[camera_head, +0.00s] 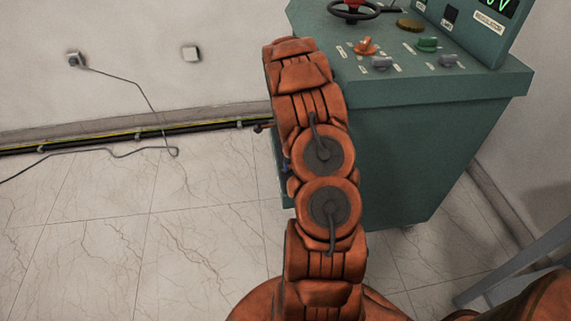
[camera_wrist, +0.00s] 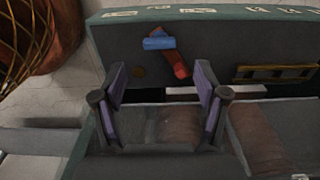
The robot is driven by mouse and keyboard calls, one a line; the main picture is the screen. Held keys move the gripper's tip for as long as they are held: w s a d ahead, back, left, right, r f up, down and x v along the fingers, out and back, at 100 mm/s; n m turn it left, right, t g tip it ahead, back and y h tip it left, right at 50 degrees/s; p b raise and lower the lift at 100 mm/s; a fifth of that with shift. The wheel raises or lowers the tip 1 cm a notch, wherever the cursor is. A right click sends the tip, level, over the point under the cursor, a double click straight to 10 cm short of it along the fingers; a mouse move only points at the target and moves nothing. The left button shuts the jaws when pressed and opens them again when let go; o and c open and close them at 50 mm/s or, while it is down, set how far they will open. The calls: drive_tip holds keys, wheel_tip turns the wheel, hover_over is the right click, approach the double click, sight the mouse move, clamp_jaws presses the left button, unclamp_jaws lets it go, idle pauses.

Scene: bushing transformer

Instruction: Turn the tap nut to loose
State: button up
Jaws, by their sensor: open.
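In the wrist view, a blue cylindrical piece (camera_wrist: 158,43) and a red bar-like piece (camera_wrist: 178,64) sit together on the dark side face of the console. I cannot tell for sure which part is the tap nut. My gripper (camera_wrist: 159,72) is open and empty, its two purple-sided fingers spread wide. The blue and red pieces show between and beyond the fingertips, with no clear contact. In the head view my arm covers the gripper and most of that console side.
The teal console (camera_head: 400,150) has a handwheel (camera_head: 352,9), an orange knob (camera_head: 366,45) and a green knob (camera_head: 428,44) on top. A yellowish slotted part (camera_wrist: 276,73) is right of the fingers. A cable (camera_head: 140,90) hangs from a wall socket. The left floor is open.

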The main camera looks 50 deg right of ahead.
wheel_tip(320, 180, down, 7)
drive_tip(key=shift+r, duration=0.1)
idle(0.3)
drive_tip(key=c, duration=1.2)
